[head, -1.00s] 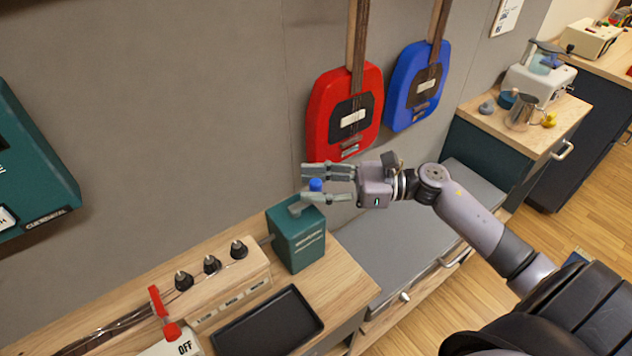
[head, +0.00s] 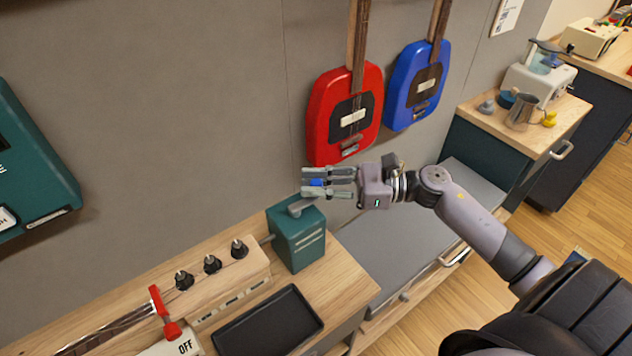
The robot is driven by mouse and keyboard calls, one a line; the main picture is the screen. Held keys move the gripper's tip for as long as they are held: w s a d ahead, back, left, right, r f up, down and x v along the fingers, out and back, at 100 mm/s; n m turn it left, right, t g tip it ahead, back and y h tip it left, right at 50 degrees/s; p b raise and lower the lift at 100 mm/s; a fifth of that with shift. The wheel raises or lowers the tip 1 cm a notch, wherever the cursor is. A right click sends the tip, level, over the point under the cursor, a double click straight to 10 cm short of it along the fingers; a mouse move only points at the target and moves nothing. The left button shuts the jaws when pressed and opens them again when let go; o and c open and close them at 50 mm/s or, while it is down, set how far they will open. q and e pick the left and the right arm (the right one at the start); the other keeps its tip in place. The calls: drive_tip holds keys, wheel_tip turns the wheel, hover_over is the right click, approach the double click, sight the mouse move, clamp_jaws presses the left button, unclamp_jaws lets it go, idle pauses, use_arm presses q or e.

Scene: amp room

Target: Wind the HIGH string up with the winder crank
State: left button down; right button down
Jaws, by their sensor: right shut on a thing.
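The winder is a green box (head: 296,238) at the right end of the wooden counter, with a grey crank arm (head: 301,207) on its top. The crank's blue knob (head: 317,182) shows between the fingers of my right gripper (head: 316,183). The gripper is shut on the knob, with its fingers pointing left. Most of the knob is hidden by the fingers. The strings (head: 110,332) run along the wooden unit at the lower left; I cannot tell which one is HIGH. My left gripper is not in view.
Three black knobs (head: 212,264) stand on the wooden unit left of the winder. A red lever (head: 162,313) stands by an OFF label. A black tray (head: 268,322) lies in front. Red (head: 342,112) and blue (head: 417,86) guitars hang on the wall behind.

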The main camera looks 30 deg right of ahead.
drive_tip(key=s+m+t+h+p, duration=0.1)
drive_tip(key=m+t+h+p, duration=0.1)
drive_tip(key=s+m+t+h+p, duration=0.1)
drive_tip(key=m+t+h, duration=0.1)
drive_tip(key=t+h, duration=0.1)
drive_tip(key=s+m+t+h+p, duration=0.1)
drive_tip(key=m+t+h+p, duration=0.1)
drive_tip(key=m+h, duration=0.1)
drive_tip(key=shift+a+r+p, duration=0.3)
drive_tip(key=shift+a+p, duration=0.05)
drive_tip(key=h, duration=0.1)
drive_tip(key=m+t+h+p, duration=0.1)
drive_tip(key=s+m+h, duration=0.1)
drive_tip(key=shift+a+f+p, duration=0.1)
drive_tip(key=shift+a+p, duration=0.2)
drive_tip(key=shift+p, duration=0.05)
drive_tip(key=shift+s+a+f+m+t+h+p, duration=0.15)
drive_tip(key=shift+m+h, duration=0.25)
drive_tip(key=shift+h, duration=0.2)
drive_tip(key=shift+a+r+m+t+h+p, duration=0.1)
drive_tip(key=shift+m+t+h, duration=0.1)
drive_tip(key=shift+m+h, duration=0.3)
drive_tip(key=shift+s+a+f+m+t+h+p, duration=0.15)
drive_tip(key=shift+m+h, duration=0.15)
drive_tip(key=shift+h, duration=0.4)
drive_tip(key=shift+d, duration=0.1)
drive_tip(key=c, duration=1.4)
unclamp_jaws()
drive_tip(key=shift+c, duration=0.2)
